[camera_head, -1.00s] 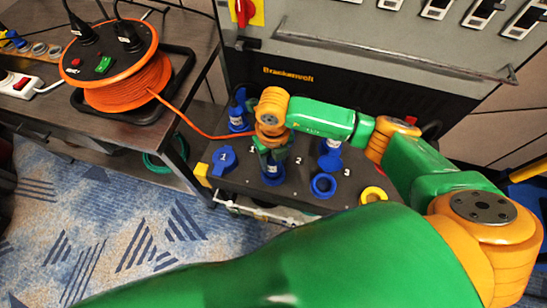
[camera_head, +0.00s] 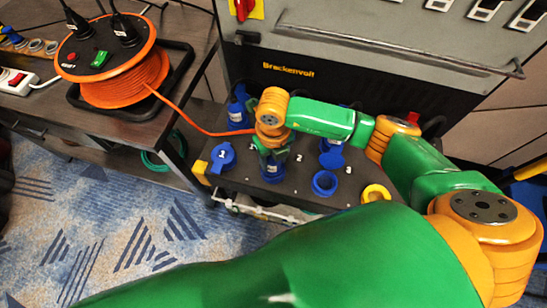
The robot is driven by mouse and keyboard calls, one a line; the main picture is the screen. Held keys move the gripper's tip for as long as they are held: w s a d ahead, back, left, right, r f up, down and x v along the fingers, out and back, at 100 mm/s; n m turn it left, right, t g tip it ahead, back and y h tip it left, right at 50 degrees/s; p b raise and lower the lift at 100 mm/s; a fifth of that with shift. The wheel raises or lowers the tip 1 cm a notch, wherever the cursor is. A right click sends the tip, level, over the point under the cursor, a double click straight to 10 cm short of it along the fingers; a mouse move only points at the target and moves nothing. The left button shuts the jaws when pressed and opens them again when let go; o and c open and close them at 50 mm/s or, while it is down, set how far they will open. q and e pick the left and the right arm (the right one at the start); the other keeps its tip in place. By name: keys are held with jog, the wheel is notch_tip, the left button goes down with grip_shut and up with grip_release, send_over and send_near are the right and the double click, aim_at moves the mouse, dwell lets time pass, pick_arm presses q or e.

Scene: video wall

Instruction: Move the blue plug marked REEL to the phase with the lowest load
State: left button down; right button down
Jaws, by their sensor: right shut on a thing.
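My right gripper (camera_head: 272,155) points down and is shut on a blue plug (camera_head: 271,170) at a blue socket in the middle of the dark panel (camera_head: 300,190). The plug's label is too small to read, and the fingers hide part of it. An orange cable from the reel (camera_head: 122,82) runs to the gripper's wrist, where its end is hidden. Another blue plug (camera_head: 238,112) stands at the back left, and one (camera_head: 331,150) at the back right. A blue socket cover (camera_head: 223,158) lies by number 1; an open blue ring socket (camera_head: 324,183) lies near number 3. My left gripper is out of view.
A yellow ring socket (camera_head: 375,193) is at the panel's right end. The grey cabinet (camera_head: 370,60) rises behind the panel. A dark table (camera_head: 130,135) with the reel and a white power strip (camera_head: 18,82) stands at left. Carpet is clear in front.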

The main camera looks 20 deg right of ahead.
grip_release()
dwell(0.3)
notch_tip(320, 180, up, 6)
jog(key=p, duration=0.5)
jog(key=shift+r, duration=0.1)
dwell(0.3)
